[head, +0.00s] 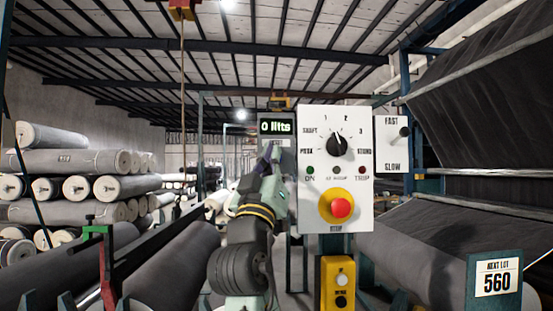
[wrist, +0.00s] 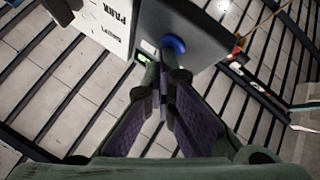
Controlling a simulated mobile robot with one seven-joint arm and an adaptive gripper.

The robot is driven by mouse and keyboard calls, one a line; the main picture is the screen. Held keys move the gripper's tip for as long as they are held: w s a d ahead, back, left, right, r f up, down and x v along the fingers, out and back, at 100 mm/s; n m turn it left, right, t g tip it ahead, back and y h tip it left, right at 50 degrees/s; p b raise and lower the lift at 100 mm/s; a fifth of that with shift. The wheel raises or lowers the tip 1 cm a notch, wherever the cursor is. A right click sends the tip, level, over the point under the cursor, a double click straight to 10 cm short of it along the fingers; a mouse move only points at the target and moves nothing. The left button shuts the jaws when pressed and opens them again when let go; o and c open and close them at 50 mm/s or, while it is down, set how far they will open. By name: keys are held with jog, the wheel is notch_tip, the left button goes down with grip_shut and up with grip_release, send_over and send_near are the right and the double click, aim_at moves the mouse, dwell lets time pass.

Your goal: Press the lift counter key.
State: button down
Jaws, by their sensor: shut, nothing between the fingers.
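The lift counter (head: 287,119) is a small dark box left of the white control panel in the head view. Its green display (head: 275,127) reads "0 lifts". My gripper (head: 268,153) is shut and empty, just below the display, covering the lower part of the counter. In the wrist view the counter's dark casing (wrist: 205,25) carries a round blue key (wrist: 175,44). My shut fingertips (wrist: 162,72) are close to the key in that picture; I cannot tell whether they touch it. The key cannot be made out in the head view.
The white control panel (head: 312,221) stands right beside the gripper, with a black rotary knob (head: 337,146) and a red stop button (head: 341,207). A yellow box (head: 327,272) hangs below. Grey rolls (head: 75,162) are stacked at left. A FAST/SLOW switch plate (head: 391,151) is at right.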

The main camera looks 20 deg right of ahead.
jog(key=shift+s+a, duration=0.2)
jog(key=shift+s, duration=0.65)
jog(key=s, duration=0.2)
jog(key=s+a+b, duration=0.1)
jog(key=s, duration=0.2)
jog(key=shift+a, duration=0.2)
jog(key=shift+w, duration=0.1)
dwell(0.6)
